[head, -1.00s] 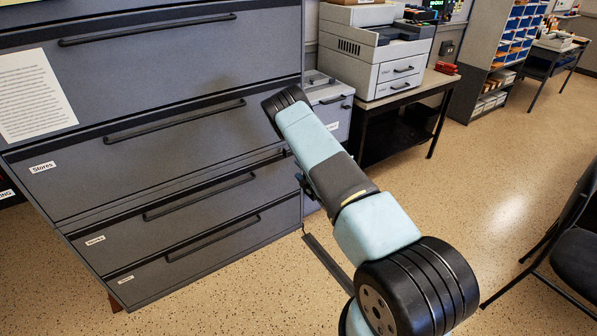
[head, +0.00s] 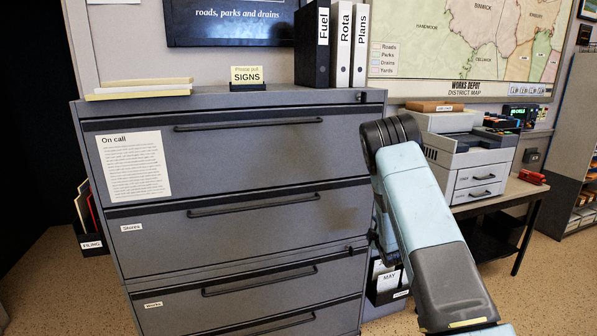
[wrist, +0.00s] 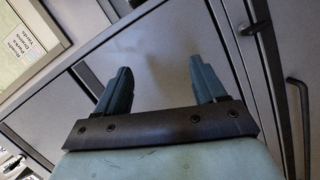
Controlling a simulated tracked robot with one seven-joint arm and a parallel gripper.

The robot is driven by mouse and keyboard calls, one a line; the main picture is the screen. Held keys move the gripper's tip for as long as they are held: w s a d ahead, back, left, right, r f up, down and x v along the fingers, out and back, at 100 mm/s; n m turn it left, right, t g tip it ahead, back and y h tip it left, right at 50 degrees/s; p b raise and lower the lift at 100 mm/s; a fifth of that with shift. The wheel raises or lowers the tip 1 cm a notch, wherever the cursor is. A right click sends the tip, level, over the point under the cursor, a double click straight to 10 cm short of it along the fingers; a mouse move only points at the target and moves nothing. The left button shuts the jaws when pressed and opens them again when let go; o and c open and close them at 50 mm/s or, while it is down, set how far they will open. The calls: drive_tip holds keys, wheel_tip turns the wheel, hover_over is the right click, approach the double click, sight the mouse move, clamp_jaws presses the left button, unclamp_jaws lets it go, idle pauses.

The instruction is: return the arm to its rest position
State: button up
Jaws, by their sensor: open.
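My arm rises from the lower right of the head view, its pale blue and dark grey links in front of the right end of the grey filing cabinet (head: 250,165). The arm's own upper links hide my gripper in the head view. In the wrist view my gripper (wrist: 160,85) shows two dark teal fingers standing well apart. Nothing is between them. Beyond the fingers is the grey cabinet front, tilted in the picture. A drawer handle (wrist: 298,100) lies to the right of the fingers. I cannot tell the exact gap to the cabinet.
The cabinet drawers look shut. Binders (head: 340,45), a yellow signs card (head: 247,74) and papers (head: 138,90) are on its top. A printer (head: 465,150) stands on a table (head: 515,192) to the right. Speckled floor (head: 548,270) is open at the lower right.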

drive_tip(key=s+r+m+g+h, duration=0.1)
drive_tip(key=s+r+m, duration=0.2)
drive_tip(key=r, duration=0.5)
drive_tip(key=s+r+m+g+h, duration=0.1)
drive_tip(key=s+r+m, duration=0.1)
drive_tip(key=r, duration=0.6)
drive_tip(key=s+r+m+g, duration=0.3)
drive_tip(key=s+r+m, duration=0.1)
drive_tip(key=s+r, duration=0.8)
drive_tip(key=s+a+r+m+g, duration=0.1)
drive_tip(key=s+a+r+m, duration=0.1)
drive_tip(key=s, duration=1)
drive_tip(key=s+a+r+m+g, duration=0.2)
drive_tip(key=s, duration=1.1)
drive_tip(key=s+a+r+m+g+y, duration=0.1)
drive_tip(key=s+a+r+m+g, duration=0.1)
drive_tip(key=s, duration=1.1)
drive_tip(key=shift+r, duration=0.55)
drive_tip(key=shift+s, duration=0.2)
drive_tip(key=shift+c, duration=0.4)
